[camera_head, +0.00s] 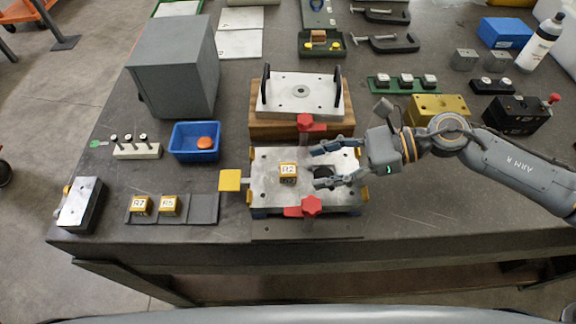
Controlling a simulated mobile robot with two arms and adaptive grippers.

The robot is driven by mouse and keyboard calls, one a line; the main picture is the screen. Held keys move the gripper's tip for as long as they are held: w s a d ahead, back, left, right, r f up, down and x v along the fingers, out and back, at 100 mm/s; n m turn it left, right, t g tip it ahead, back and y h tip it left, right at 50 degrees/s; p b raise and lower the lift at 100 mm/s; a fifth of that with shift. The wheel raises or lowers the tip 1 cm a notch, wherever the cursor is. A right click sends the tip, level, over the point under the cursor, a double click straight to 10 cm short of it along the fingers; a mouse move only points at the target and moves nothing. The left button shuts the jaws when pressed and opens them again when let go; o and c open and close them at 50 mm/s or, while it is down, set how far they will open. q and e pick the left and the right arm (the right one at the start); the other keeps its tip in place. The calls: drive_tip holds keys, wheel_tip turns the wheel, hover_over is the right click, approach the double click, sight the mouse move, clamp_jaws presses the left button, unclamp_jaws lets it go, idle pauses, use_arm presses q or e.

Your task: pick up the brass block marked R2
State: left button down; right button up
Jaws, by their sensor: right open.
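The brass block marked R2 (288,171) sits upright on the metal mould base plate (266,202), left of the plate's middle. My right gripper (318,167) reaches in from the right over the plate. Its fingers are open, point left toward the R2 block and are empty; they seem a little apart from it. A dark round hole (322,172) in the plate shows partly between the fingers. My left gripper is not in view.
Red clamps (311,206) stand at the plate's front and back edges. Blocks R7 (140,205) and R5 (169,205) sit in a dark tray (204,209) to the left. A handled plate (301,92) on wood stands behind. A blue bin (195,142) stands back left.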

sight(291, 169)
drive_tip(key=shift+a, duration=0.3)
drive_tip(key=p+x, duration=0.2)
drive_tip(key=x, duration=0.1)
drive_tip(key=p+x, duration=0.1)
drive_tip(key=shift+w+a+r, duration=0.2)
drive_tip(key=shift+w+a, duration=0.05)
drive_tip(key=shift+w, duration=0.05)
drive_tip(key=shift+a+f, duration=0.15)
drive_tip(key=shift+a, duration=0.05)
drive_tip(key=shift+d, duration=0.1)
drive_tip(key=shift+c, duration=0.8)
clamp_jaws()
